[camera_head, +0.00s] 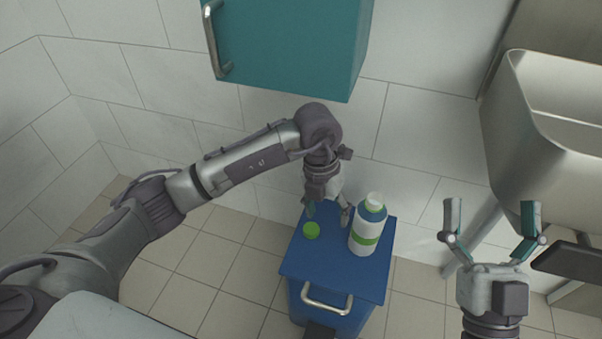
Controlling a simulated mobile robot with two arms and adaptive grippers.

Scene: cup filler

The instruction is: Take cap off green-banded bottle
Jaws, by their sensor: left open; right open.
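The green-banded bottle (363,240) stands upright on the blue cabinet (335,263). It has a white body, a blue shoulder, a green band and a pale neck with no green cap on it. A round green cap (312,231) lies on the cabinet top to the left of the bottle. My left gripper (328,212) is open and points down just above and beside the cap, left of the bottle. Whether its fingers touch the cap or bottle I cannot tell. My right gripper (491,207) is open and empty, well to the right of the cabinet.
A teal wall cabinet (290,45) with a metal handle hangs above the blue cabinet. A large pale sink (550,140) is at the right. A dark flat object (570,262) is beside my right gripper. The tiled floor (180,285) left of the cabinet is clear.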

